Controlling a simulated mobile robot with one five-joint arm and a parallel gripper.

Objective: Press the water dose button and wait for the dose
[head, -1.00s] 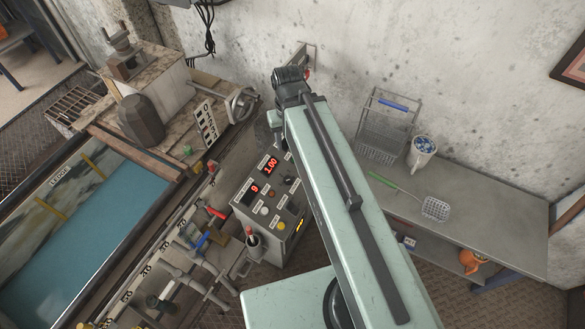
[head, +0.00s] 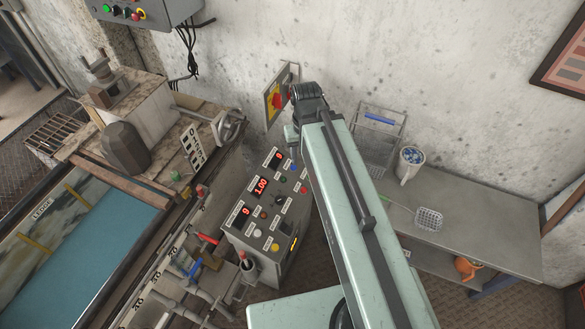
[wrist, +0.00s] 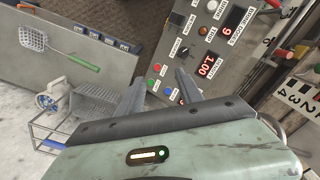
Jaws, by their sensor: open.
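The grey control box (head: 254,212) stands left of my arm in the head view. It has red number displays, one reading 1.00 (head: 261,186), and several coloured buttons. A blue button (head: 293,167) is near its far end. In the wrist view the box's panel (wrist: 190,62) lies beyond my fingers, with a blue button (wrist: 174,93), a red one (wrist: 157,67) and a green one (wrist: 152,83). My gripper (wrist: 161,77) is open and empty above this end of the panel. In the head view it (head: 292,137) is largely hidden.
A yellow-backed red switch (head: 277,101) is on the wall close to my gripper. A handwheel (head: 230,127) and the water trough (head: 85,240) lie left. A bench (head: 480,235) with a wire basket (head: 378,135) and white tub (head: 411,160) stands right.

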